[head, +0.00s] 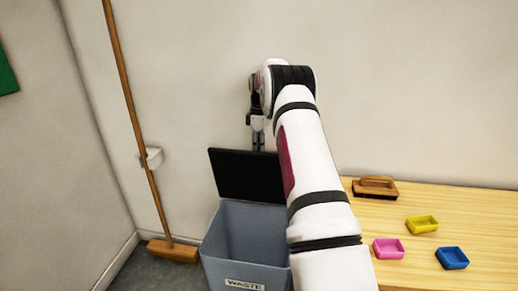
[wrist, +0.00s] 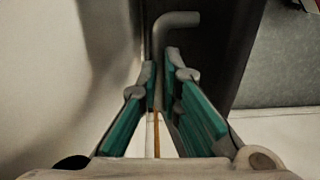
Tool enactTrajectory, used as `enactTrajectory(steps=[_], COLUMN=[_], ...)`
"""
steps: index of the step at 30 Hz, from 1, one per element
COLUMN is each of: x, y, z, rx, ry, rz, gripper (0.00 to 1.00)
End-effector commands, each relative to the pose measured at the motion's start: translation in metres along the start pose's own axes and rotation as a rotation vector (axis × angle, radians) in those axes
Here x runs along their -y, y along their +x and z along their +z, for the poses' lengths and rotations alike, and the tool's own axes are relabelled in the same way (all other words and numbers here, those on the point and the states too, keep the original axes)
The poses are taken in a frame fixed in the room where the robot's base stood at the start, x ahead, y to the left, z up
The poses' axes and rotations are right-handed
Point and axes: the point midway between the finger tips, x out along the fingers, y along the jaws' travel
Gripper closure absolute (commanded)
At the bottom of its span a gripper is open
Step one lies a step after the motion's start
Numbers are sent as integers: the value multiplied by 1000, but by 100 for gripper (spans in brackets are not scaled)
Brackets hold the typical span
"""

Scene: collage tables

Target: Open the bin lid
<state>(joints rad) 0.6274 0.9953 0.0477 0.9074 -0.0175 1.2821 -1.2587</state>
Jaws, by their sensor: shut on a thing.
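The grey-blue waste bin (head: 222,250) stands on the floor left of the table, its top uncovered. Its black lid (head: 245,178) is tilted up, close to upright, at the back of the bin near the wall. My gripper (head: 258,146) points down at the lid's upper edge. In the wrist view, my gripper (wrist: 163,68) has its green-padded fingers closed around a grey bent bar handle (wrist: 178,19) beside the dark lid (wrist: 212,45). The part of the handle between the fingers is mostly hidden. My arm covers the bin's right side in the head view.
A wooden table (head: 480,200) at right holds a brush (head: 375,187) and yellow (head: 422,224), pink (head: 388,249) and blue (head: 452,258) trays. A broom (head: 142,130) leans in a wall clip at left. The wall is close behind the lid.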

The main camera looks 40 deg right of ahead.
Motion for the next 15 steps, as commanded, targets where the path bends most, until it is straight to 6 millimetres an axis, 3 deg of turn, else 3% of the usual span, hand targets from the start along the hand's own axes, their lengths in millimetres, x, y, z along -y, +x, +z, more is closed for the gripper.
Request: enactTrajectory(steps=[1, 4, 6, 8, 15], x=[7, 7, 7, 7, 6], y=[25, 25, 25, 25, 20], z=[2, 2, 2, 2, 1], rx=[11, 11, 11, 11, 10], ry=[1, 1, 0, 0, -1], rz=[-38, -38, -38, -39, -34], gripper=[100, 100, 78, 69, 69])
